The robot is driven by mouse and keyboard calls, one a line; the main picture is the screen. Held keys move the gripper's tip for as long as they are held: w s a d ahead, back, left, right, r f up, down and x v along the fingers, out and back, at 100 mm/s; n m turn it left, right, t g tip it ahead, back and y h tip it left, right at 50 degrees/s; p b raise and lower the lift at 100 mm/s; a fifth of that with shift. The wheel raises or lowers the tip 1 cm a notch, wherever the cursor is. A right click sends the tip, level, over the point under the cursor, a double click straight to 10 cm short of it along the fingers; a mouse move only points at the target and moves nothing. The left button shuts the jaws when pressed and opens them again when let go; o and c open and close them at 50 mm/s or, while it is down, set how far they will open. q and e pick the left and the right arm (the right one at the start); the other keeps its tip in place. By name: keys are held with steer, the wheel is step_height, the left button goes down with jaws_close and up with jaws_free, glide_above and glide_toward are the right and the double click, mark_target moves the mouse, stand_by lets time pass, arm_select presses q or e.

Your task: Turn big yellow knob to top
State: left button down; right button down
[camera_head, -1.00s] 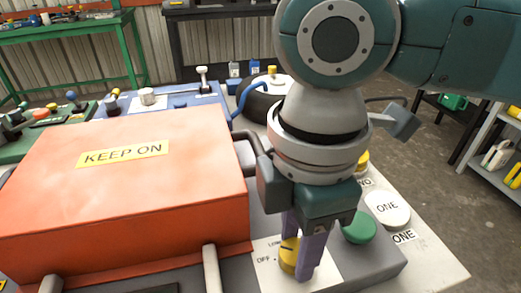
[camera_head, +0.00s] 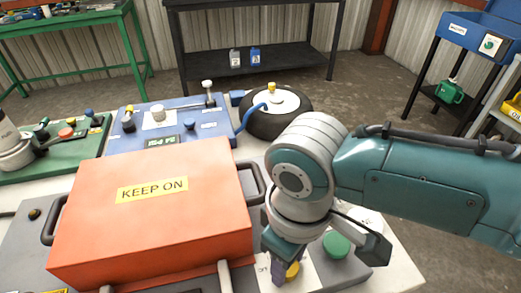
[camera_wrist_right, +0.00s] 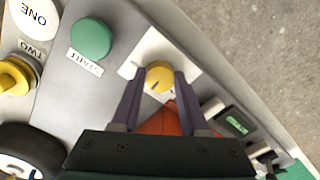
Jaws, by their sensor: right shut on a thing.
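A round yellow knob (camera_head: 293,270) sits on a white plate on the grey panel, right of the orange box. It also shows in the right wrist view (camera_wrist_right: 159,76), with a dark pointer line on its face running down and left in that picture. My right gripper (camera_wrist_right: 158,83) points down at the panel and is shut on this knob, one purple finger on each side. In the head view my right gripper (camera_head: 281,272) hides part of the knob and plate.
The orange box (camera_head: 150,215) marked KEEP ON stands close left of my right gripper. A green button (camera_head: 337,244) is just right. A wheel (camera_head: 277,112) and blue panel (camera_head: 185,138) lie behind. Another yellow knob (camera_wrist_right: 14,77) shows in the right wrist view.

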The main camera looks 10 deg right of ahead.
steer(key=m, duration=0.1)
steer(key=m+p, duration=0.1)
steer(key=m, duration=0.1)
steer(key=shift+a+r+p, duration=0.15)
steer(key=shift+r+p, duration=0.05)
steer(key=shift+p, duration=0.1)
steer(key=m+p, duration=0.1)
steer(key=m, duration=0.2)
steer(key=shift+m, duration=0.3)
steer(key=m+p, duration=0.1)
steer(key=m, duration=0.2)
steer(key=shift+f, duration=0.1)
steer(key=shift+m+p, duration=0.55)
steer(key=shift+m, duration=1.65)
steer(key=shift+c, duration=2.1)
jaws_free()
steer(key=shift+f, duration=0.1)
